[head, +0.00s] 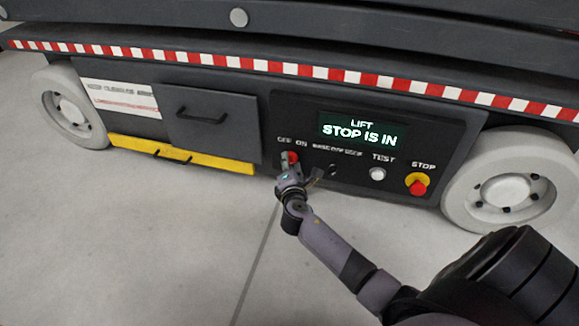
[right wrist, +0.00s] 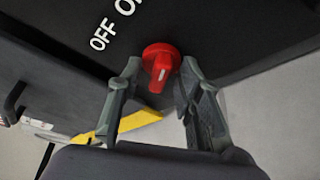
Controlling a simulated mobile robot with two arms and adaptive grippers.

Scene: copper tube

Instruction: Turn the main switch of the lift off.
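The main switch is a red rotary knob (head: 292,156) under the OFF and ON labels on the lift's dark control panel (head: 350,178). In the right wrist view the red knob (right wrist: 161,62) shows a raised grip with a white mark on its near end. My right gripper (head: 287,166) is at the knob and partly covers it in the head view. In the right wrist view its two fingers (right wrist: 160,72) stand apart, one on each side of the knob; I see no clear grip on it. My left gripper is out of view.
The display (head: 360,131) reads "LIFT STOP IS IN". A white TEST button (head: 377,174) and a red STOP button (head: 417,184) on yellow sit to the right. The floor in front is clear.

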